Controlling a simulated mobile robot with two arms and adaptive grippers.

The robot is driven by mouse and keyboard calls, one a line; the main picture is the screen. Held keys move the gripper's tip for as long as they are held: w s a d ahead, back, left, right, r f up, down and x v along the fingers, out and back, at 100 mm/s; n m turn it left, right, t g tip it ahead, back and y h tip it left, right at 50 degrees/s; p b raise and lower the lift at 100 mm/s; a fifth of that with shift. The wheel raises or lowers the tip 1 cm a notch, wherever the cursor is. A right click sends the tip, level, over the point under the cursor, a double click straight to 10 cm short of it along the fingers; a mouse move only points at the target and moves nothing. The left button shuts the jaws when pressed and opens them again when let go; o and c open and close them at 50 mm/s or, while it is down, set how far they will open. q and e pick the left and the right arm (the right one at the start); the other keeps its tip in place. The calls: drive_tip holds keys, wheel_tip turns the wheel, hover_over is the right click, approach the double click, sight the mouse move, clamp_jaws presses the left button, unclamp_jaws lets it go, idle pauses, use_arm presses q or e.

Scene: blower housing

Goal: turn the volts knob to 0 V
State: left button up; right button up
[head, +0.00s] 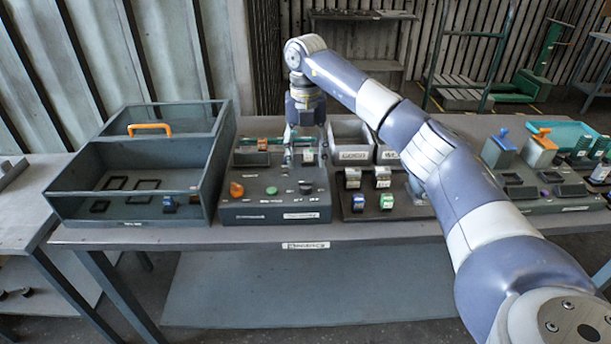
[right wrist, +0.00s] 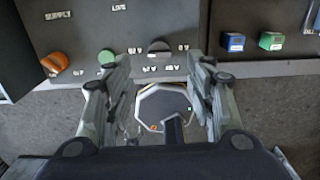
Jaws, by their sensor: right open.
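The volts knob is a dark round knob (head: 306,187) at the right of the grey control panel (head: 262,214). In the right wrist view the knob (right wrist: 158,47) sits among small white voltage marks, above the gap between the fingers. I cannot tell which mark it points at. My right gripper (head: 305,156) is over the panel, behind the knob in the head view. In the right wrist view its two fingers (right wrist: 162,85) are apart with nothing held between them, and the knob is clear of them. My left gripper is not in view.
An orange supply knob (head: 236,189) and a green button (head: 271,190) are on the same panel. A grey open tray (head: 75,210) stands left. A dark board (head: 362,213) with blue and green blocks stands right. The table's front strip (head: 220,236) is clear.

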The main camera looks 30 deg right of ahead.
sight(306, 182)
wheel_tip(306, 182, down, 8)
drive_tip(key=shift+r+p, duration=0.25)
drive_tip(key=shift+p, duration=0.4)
drive_tip(key=c, duration=1.1)
